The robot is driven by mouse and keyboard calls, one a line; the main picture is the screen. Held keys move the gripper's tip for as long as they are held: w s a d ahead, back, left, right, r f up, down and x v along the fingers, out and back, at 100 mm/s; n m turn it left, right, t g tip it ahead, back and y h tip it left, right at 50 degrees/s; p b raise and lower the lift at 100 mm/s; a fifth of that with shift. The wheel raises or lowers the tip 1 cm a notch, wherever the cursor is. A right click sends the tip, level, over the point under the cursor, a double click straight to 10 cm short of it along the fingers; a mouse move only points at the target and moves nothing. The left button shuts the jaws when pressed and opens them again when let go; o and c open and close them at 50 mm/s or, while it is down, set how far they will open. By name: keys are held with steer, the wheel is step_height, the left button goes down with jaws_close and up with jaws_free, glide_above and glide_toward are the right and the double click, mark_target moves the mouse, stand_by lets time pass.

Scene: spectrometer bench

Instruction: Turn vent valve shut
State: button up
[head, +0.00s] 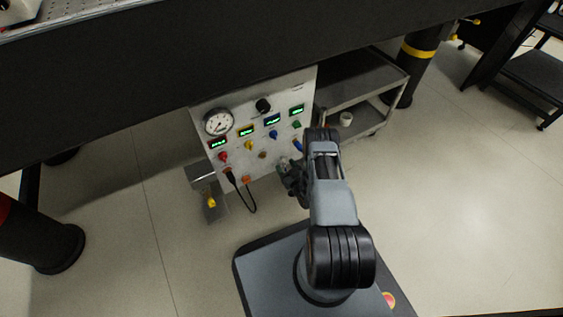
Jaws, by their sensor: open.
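The control panel (215,171) stands under the bench, with a dial gauge, small lit displays and several coloured knobs on its pale face. Which fitting is the vent valve I cannot tell. A blue lever-like handle (297,146) sits at the panel's lower right, just above my gripper. My gripper (284,168) is open, close in front of the lower right of the panel. A greenish-grey fitting is at its tips; whether they touch it I cannot tell. My arm and gripper hide part of the panel's lower right corner.
The dark bench edge (120,75) runs above the panel. A grey cart (365,88) stands right of it, with a small white cup (346,119). A small stand with a yellow part (211,202) and a looping black cable (251,200) are at lower left. Open floor lies right.

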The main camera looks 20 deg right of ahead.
steer(key=shift+w, duration=0.55)
steer(key=c, duration=0.9)
